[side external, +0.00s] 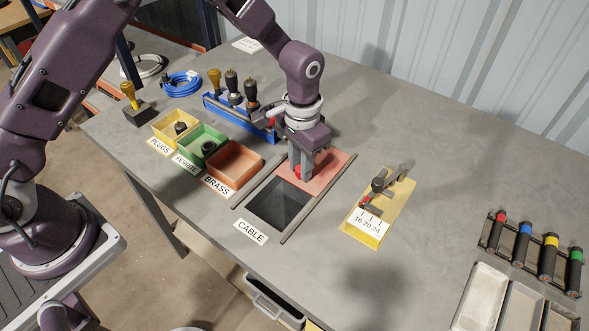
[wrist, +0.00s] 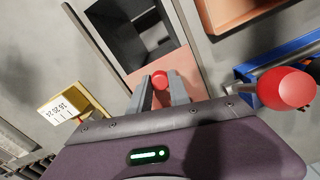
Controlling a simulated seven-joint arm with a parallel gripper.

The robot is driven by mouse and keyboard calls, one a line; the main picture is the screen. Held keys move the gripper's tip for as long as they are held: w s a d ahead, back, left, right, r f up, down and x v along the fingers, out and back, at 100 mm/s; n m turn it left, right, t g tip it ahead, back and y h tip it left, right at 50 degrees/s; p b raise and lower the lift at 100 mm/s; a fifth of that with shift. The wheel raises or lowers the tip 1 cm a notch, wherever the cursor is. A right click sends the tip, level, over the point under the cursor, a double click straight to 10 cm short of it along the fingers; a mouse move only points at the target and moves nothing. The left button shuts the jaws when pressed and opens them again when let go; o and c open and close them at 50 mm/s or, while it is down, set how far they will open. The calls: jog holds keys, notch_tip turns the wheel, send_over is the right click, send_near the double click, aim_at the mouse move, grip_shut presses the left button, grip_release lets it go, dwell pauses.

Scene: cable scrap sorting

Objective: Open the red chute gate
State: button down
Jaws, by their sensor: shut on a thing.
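The red chute gate (side external: 328,170) is a flat salmon-red plate between two grey rails. It lies over the back part of the chute, and the dark chute opening (side external: 280,204) shows uncovered in front of it. The "CABLE" label (side external: 251,232) lies at the opening's front edge. My gripper (side external: 299,170) points down at the gate, its fingers shut on the gate's small red knob (wrist: 160,78). In the wrist view the knob sits between the two fingertips, with the gate plate (wrist: 150,67) and the dark opening (wrist: 122,28) beyond. My gripper hides part of the plate.
Left of the chute stand the orange brass bin (side external: 236,163), green ferrite bin (side external: 203,145) and yellow plugs bin (side external: 177,128). A blue tool rack (side external: 240,118) stands behind them, close to my gripper. A yellow gauge stand (side external: 376,212) is to the right, with bare table between.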

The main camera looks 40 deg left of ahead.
jog(key=c, duration=1.2)
grip_release()
notch_tip(320, 180, up, 7)
jog(key=shift+r, duration=0.1)
